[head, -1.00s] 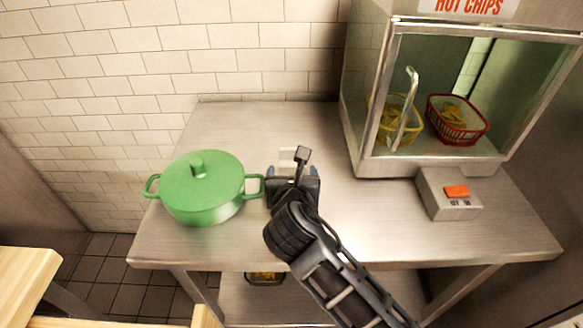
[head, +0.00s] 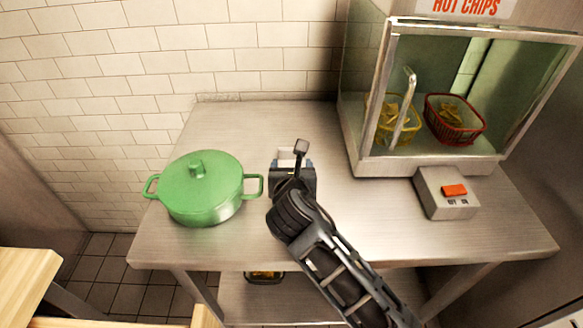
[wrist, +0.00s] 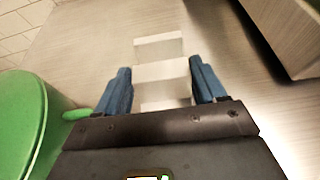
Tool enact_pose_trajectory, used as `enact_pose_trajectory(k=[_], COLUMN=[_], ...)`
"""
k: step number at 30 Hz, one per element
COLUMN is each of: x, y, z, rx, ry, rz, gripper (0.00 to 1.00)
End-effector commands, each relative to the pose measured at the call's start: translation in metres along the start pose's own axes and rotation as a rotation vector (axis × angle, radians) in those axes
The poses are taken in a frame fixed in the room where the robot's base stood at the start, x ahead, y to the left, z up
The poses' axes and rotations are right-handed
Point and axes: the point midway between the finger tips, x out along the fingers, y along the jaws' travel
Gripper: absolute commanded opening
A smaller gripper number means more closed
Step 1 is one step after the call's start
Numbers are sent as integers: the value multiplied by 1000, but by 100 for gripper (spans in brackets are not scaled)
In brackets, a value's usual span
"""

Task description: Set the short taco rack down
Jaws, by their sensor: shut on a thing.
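The short taco rack (head: 287,154) is a small pale, stepped block, mostly hidden behind my gripper in the head view. In the wrist view the rack (wrist: 160,47) shows between the two blue fingers, over the steel table. My gripper (wrist: 159,77) is shut on it. In the head view my gripper (head: 291,163) is just right of the green pot. I cannot tell whether the rack touches the tabletop (head: 240,122) or is held just above it.
A lidded green pot (head: 200,188) stands close on the left, its handle towards my gripper. A glass chip warmer (head: 372,120) with a red basket (head: 455,120) and a yellow basket (head: 388,128) stands at right, a switch box (head: 447,194) before it. The table behind my gripper is clear.

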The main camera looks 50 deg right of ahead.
Motion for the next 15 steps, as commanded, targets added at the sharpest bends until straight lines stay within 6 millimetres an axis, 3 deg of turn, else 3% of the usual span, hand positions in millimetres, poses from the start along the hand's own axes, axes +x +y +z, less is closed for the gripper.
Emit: enact_pose_trajectory(k=[3,8,15], x=[0,-1,-12], y=[0,0,1], z=[0,2,30], rx=[0,1,4], ry=[-1,-1,-4], rz=[0,1,2], gripper=[31,31,31])
